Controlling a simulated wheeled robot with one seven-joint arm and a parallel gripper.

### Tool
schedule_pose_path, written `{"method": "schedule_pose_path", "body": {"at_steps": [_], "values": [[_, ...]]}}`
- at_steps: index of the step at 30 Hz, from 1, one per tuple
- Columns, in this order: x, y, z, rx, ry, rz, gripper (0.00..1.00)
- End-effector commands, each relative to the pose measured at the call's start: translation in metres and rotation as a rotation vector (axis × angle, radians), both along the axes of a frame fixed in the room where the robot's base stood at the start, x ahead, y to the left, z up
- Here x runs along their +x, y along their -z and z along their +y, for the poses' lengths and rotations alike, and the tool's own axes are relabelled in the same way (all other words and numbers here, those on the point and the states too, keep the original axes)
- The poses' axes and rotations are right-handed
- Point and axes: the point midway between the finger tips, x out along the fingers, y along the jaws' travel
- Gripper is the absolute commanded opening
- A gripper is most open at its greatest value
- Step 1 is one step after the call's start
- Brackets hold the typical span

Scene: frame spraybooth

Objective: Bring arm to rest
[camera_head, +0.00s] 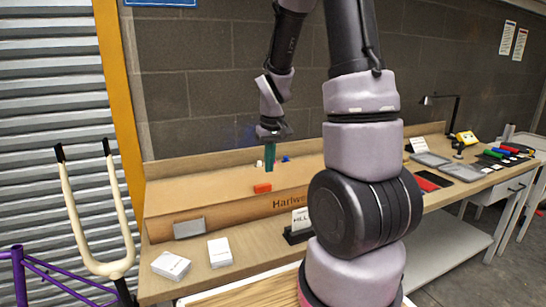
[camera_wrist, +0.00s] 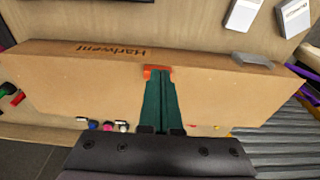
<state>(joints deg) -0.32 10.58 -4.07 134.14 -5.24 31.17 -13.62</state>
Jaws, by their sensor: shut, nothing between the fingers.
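My gripper (camera_head: 269,166) hangs from my raised arm at the middle of the head view, its green fingers pointing down. In the wrist view my gripper (camera_wrist: 160,86) has its two green fingers together with nothing between them. The fingers are above a long cardboard box (camera_head: 205,212) marked with dark lettering, which also fills the middle of the wrist view (camera_wrist: 80,75). A red-orange block (camera_head: 263,188) is at the box, just below the fingertips in the head view. In the wrist view it is partly hidden behind the fingertips (camera_wrist: 152,69). I cannot tell the exact gap.
White boxes (camera_head: 220,252) lie on the bench's front left. A grey tag (camera_head: 189,227) is at the box's front. A pale fork (camera_head: 104,262) and purple frame (camera_head: 20,270) stand at left. Grey trays (camera_head: 430,159) and a lamp (camera_head: 456,115) are at right. A block wall (camera_head: 210,85) stands behind.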

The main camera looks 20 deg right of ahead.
Motion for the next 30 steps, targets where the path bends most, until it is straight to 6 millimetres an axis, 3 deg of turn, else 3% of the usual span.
{"method": "schedule_pose_path", "body": {"at_steps": [7,16,19,23,30], "values": [[-0.025,-0.026,0.0,0.0,0.0,-0.002,0.0],[-0.032,-0.034,0.0,0.001,0.003,-0.005,0.0],[-0.034,-0.046,0.003,0.011,0.018,-0.028,0.0],[-0.045,-0.083,0.011,0.045,0.072,-0.098,0.0],[-0.089,-0.166,0.033,0.155,0.201,-0.266,0.0]]}}
